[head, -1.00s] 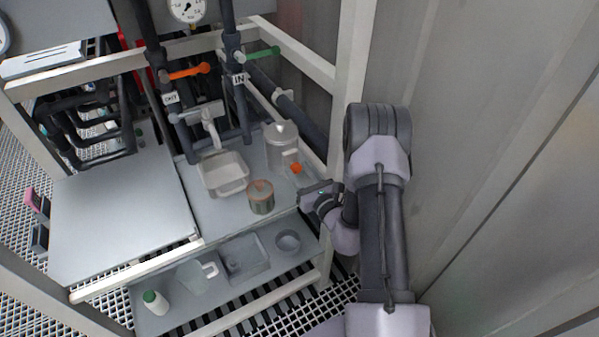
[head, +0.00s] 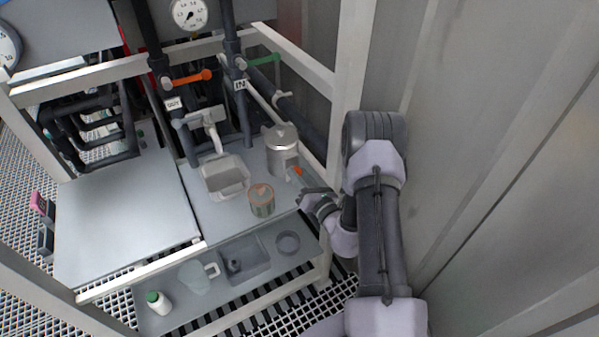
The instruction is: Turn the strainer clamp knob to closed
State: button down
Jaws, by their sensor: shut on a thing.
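The strainer (head: 282,152) is a metallic cylinder with a lid, standing on the grey bench top near the right frame post. Its orange clamp knob (head: 298,171) sticks out low on the right front side and looks narrow and slanted. My gripper (head: 303,187) reaches in from the right at the knob and is shut on it. The fingertips are small in this view, and their exact contact with the knob is hard to see.
An orange-handled valve (head: 192,79) and a green-handled valve (head: 262,60) are on the pipes above. The frame post (head: 346,90) is close beside my arm.

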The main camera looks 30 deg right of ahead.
jog(key=m+p, duration=0.2)
jog(key=m, duration=0.2)
jog(key=shift+m, duration=0.3)
jog(key=m+p, duration=0.2)
jog(key=m, duration=0.3)
jog(key=m+p, duration=0.1)
jog(key=m, duration=0.4)
jog(key=shift+f+m+p, duration=0.15)
jog(key=shift+m+p, duration=0.35)
jog(key=shift+m, duration=1.8)
jog(key=c, duration=1.1)
grip_release()
jog(key=shift+o, duration=0.2)
